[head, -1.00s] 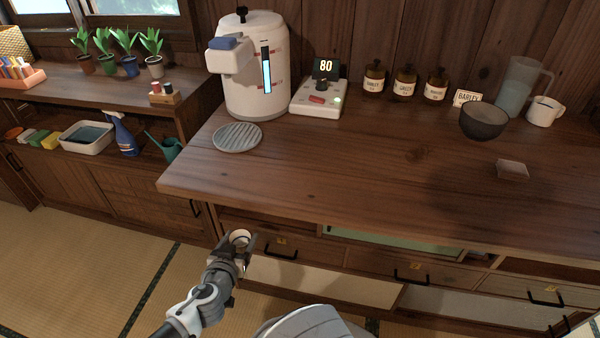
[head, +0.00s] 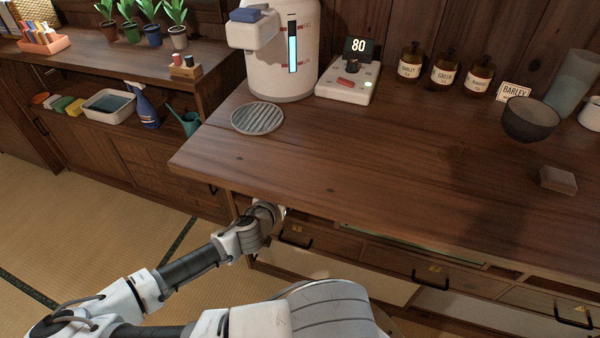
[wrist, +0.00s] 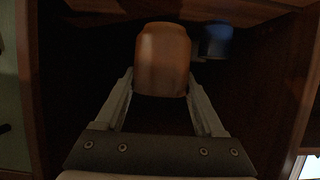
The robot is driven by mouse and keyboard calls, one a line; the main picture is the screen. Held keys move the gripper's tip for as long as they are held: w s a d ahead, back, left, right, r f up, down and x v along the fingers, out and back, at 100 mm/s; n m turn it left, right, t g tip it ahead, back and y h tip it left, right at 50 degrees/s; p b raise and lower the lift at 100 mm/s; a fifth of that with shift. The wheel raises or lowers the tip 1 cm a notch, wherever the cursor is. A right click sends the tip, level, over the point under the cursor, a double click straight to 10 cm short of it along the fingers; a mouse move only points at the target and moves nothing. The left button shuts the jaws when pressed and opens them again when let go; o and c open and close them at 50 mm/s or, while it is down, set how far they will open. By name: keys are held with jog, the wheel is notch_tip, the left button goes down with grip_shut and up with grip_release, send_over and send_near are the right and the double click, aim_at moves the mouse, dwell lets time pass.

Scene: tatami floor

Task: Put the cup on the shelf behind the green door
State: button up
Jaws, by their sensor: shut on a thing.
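In the wrist view my gripper (wrist: 162,100) is shut on an orange-brown cup (wrist: 162,60), which is upright between the two fingers. The cup and fingertips are inside a dark wooden compartment under the counter. In the head view my gripper (head: 270,211) is at the counter's front edge, and the cup is mostly hidden by the counter and my wrist. A green panel (wrist: 12,95), seemingly the green door, stands left of the compartment opening in the wrist view. In the head view a thin strip of green (head: 385,241) shows under the counter edge.
A blurred blue object (wrist: 217,42) stands deeper in the compartment, right of the cup. Wooden side walls (wrist: 38,90) bound it closely. Above is the countertop (head: 330,170) with a dispenser (head: 285,60), jars and a dark bowl (head: 530,120). Drawers (head: 430,267) lie to the right.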

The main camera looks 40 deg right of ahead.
jog(key=b+x, duration=0.1)
jog(key=x, duration=0.2)
jog(key=r+b+x, duration=0.1)
jog(key=x, duration=0.3)
jog(key=b+x, duration=0.1)
jog(key=x, duration=0.2)
jog(key=shift+w+d+r, duration=0.3)
jog(key=shift+w+d, duration=0.05)
jog(key=shift+d, duration=0.15)
jog(key=shift+f+b, duration=0.55)
jog(key=shift+f, duration=0.05)
jog(key=shift+f, duration=0.6)
jog(key=o, duration=1.6)
jog(key=shift+c, duration=0.2)
